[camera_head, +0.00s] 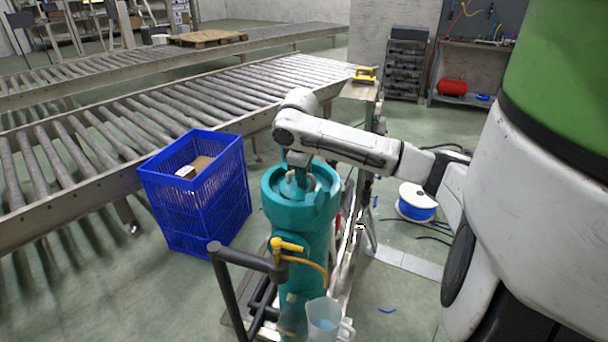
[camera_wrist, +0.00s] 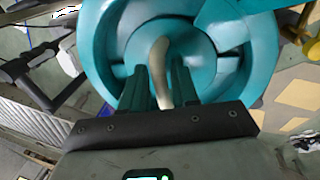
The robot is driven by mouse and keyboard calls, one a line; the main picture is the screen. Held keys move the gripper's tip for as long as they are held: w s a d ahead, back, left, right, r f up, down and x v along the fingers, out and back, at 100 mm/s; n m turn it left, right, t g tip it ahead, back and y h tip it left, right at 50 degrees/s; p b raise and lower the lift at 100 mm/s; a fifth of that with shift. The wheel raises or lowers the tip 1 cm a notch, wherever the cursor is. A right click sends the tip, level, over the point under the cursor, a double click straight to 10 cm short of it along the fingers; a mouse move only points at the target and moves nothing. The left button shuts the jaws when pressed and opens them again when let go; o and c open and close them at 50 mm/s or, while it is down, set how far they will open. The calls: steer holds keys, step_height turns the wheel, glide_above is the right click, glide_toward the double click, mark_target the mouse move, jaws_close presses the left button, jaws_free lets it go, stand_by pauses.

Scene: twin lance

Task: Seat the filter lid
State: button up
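The teal filter housing (camera_head: 300,215) stands upright in the middle of the head view. The teal filter lid (camera_wrist: 206,40) shows within the wide housing rim (camera_wrist: 262,60) in the wrist view. A pale curved handle (camera_wrist: 160,62) rises from the lid. My gripper (camera_wrist: 160,75) points down over the lid, its two dark teal fingers close along both sides of the handle; it looks shut on it. In the head view my gripper (camera_head: 298,178) is at the housing top. How deep the lid sits, and its underside, I cannot tell.
A blue crate (camera_head: 195,215) with a carton inside stands left of the housing, beside the roller conveyor (camera_head: 120,140). A yellow-handled valve (camera_head: 287,245), dark push bar (camera_head: 235,258) and clear jug (camera_head: 323,320) are in front. A cable spool (camera_head: 417,204) lies on the floor to the right.

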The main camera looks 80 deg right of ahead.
mark_target(301, 191)
steer(key=o, duration=0.3)
steer(key=shift+o, duration=0.2)
step_height(301, 191, up, 11)
steer(key=a, duration=0.2)
steer(key=shift+f, duration=0.2)
steer(key=shift+w+a, duration=0.1)
steer(key=shift+w, duration=0.1)
stand_by(0.3)
